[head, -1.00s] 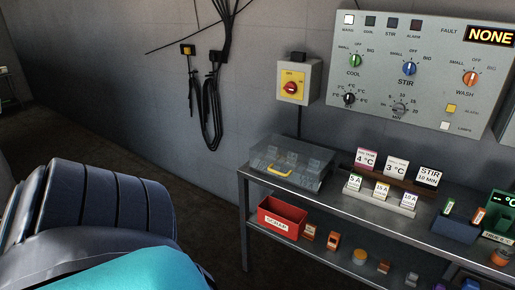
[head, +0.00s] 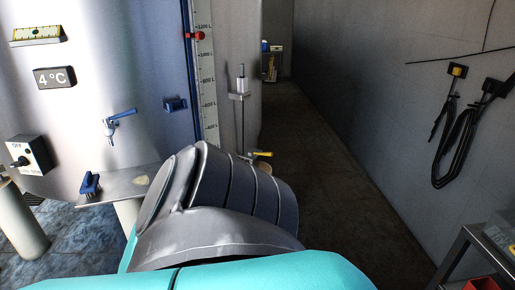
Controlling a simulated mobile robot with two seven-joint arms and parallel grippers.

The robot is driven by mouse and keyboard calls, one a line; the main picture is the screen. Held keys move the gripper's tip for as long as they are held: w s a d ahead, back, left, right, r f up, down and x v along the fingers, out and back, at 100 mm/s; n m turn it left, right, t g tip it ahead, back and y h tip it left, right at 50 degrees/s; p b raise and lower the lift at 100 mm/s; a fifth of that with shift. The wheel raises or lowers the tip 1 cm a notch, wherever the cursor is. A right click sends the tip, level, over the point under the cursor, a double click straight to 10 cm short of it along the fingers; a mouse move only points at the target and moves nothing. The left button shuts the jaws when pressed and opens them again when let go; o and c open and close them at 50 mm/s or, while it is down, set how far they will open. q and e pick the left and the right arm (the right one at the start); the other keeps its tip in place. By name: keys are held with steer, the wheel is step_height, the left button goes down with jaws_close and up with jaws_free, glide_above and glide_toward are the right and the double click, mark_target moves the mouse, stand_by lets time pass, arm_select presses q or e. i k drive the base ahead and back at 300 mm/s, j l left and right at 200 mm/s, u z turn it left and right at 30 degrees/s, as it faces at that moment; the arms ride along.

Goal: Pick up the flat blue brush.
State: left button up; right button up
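A small dark blue object that looks like a brush (head: 89,184) is on the metal shelf (head: 112,197) fixed to the front of the steel tank, at the left of the head view. A second small blue block (head: 175,104) is on the tank wall, higher and further right; I cannot tell whether it is a brush. Neither of my grippers shows. A large grey and teal link of my own arm fills the lower middle and covers the shelf's right end.
The steel tank (head: 100,85) fills the left, with a blue-handled tap (head: 113,124), a 4 °C display (head: 54,78) and a switch box (head: 29,156). A clear floor aisle (head: 310,150) runs back beside the grey wall. A metal table's edge (head: 462,250) stands at lower right.

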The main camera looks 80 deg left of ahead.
mark_target(89, 185)
steer(key=l+u, duration=0.15)
steer(key=u, duration=3.65)
